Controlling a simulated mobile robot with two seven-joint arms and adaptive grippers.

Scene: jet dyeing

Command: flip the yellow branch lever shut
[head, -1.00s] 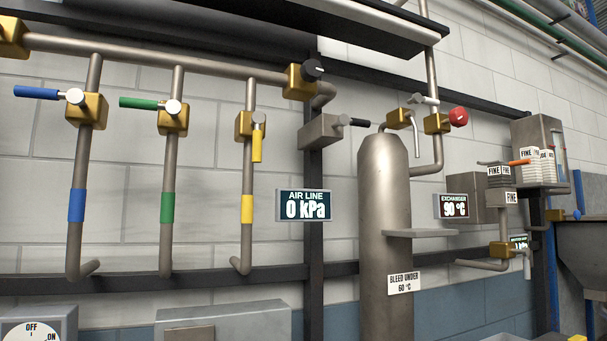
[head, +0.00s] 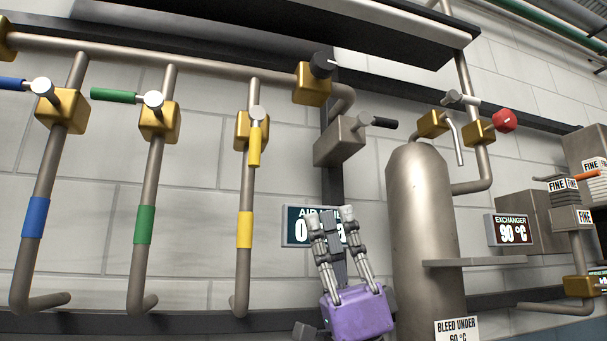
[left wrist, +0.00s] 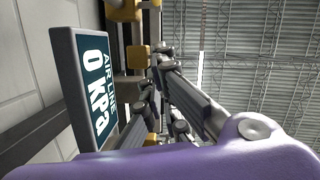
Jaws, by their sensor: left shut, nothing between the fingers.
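The yellow branch lever (head: 254,147) is on the third brass valve (head: 241,131) from the left in the head view. It points straight down, in line with its pipe, above the yellow band (head: 244,230). My left gripper (head: 331,214), with a purple body, is below and to the right of the lever, apart from it. Its fingers point up, shut and empty, in front of the air line display. The fingers (left wrist: 152,88) also show in the left wrist view beside that display. My right gripper is in neither view.
The green lever (head: 113,95) and blue lever (head: 12,84) stick out sideways to the left. The air line display (head: 296,226) reads 0 kPa, partly hidden by my fingers. A grey tank (head: 425,235) stands just right of my gripper. Space in front of the wall pipes is free.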

